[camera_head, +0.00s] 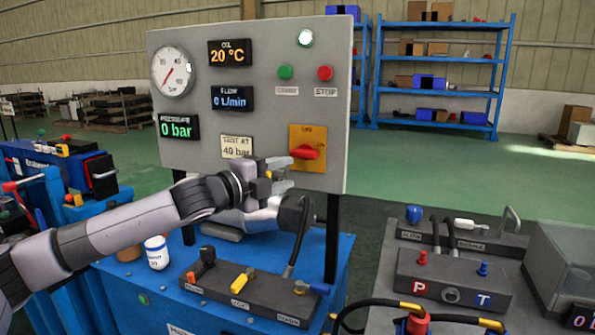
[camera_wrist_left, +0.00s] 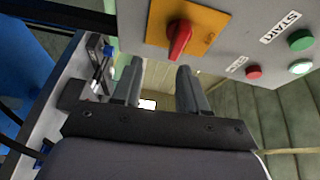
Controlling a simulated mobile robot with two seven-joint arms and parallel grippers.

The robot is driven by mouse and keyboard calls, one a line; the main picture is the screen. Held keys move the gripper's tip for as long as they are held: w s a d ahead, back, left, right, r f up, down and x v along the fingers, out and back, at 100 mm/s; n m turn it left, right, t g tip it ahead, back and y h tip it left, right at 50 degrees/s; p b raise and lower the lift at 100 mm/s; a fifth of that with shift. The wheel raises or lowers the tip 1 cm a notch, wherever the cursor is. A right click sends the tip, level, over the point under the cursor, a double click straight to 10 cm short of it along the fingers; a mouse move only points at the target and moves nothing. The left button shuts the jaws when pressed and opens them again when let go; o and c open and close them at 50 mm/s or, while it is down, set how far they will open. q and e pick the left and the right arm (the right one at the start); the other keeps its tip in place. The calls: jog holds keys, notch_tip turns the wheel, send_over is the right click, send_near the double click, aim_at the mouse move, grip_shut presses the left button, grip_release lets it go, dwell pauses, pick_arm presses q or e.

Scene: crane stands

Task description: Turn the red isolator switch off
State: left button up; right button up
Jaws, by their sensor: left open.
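The red isolator switch (camera_head: 306,152) is a red handle on a yellow-orange plate (camera_head: 315,133) at the lower right of the grey panel (camera_head: 250,60). In the head view the handle lies roughly sideways. My left gripper (camera_head: 283,174) is open and empty, just below and left of the switch, its fingers toward the panel. In the left wrist view the red handle (camera_wrist_left: 180,40) and its plate (camera_wrist_left: 213,18) show beyond and above the two spread fingers (camera_wrist_left: 157,84). The fingers appear apart from the handle. My right gripper is not in view.
The panel also has a green start button (camera_head: 285,72), a red stop button (camera_head: 325,73), a gauge (camera_head: 172,72) and displays. Below is a blue bench (camera_head: 325,285) with a dark valve block (camera_head: 250,300). A grey bench with hoses (camera_head: 415,322) stands right.

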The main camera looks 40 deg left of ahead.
aim_at(300, 156)
pick_arm(q)
jog(key=shift+t+y, duration=0.3)
jog(key=w, duration=0.1)
jog(key=w+r+p, duration=0.1)
jog(key=w, duration=0.1)
jog(key=w+r, duration=0.1)
jog(key=w, duration=0.1)
jog(key=shift+a+r+p, duration=0.15)
jog(key=shift+a+p, duration=0.2)
jog(key=shift+p, duration=0.05)
jog(key=shift+w+d, duration=0.15)
jog(key=shift+w, duration=0.7)
grip_shut()
